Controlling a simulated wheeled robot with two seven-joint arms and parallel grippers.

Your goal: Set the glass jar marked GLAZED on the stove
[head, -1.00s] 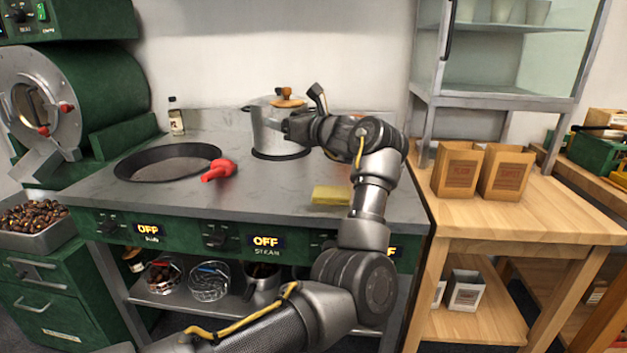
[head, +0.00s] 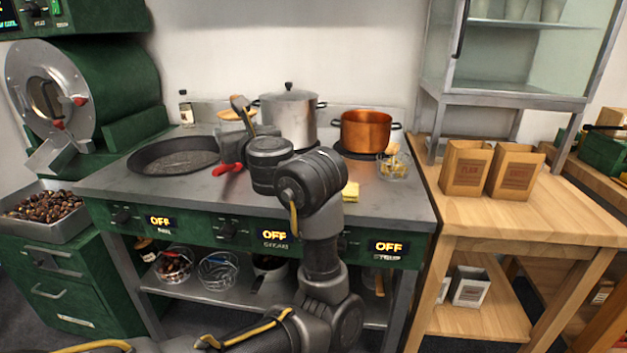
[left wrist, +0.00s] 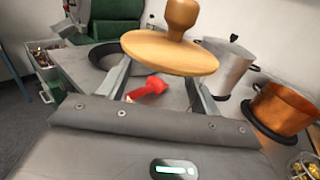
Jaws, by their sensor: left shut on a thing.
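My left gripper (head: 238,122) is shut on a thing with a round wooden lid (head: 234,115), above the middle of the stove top. In the left wrist view the lid (left wrist: 170,52) and its turned knob stand between the two fingers. The body under the lid is mostly hidden, and I cannot read any marking on it. The stove (head: 120,182) has a grey metal top and a green front with several OFF displays. My right gripper is not in view.
A steel pot (head: 290,118) and copper pot (head: 366,132) stand at the back. The front left stove top is clear.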

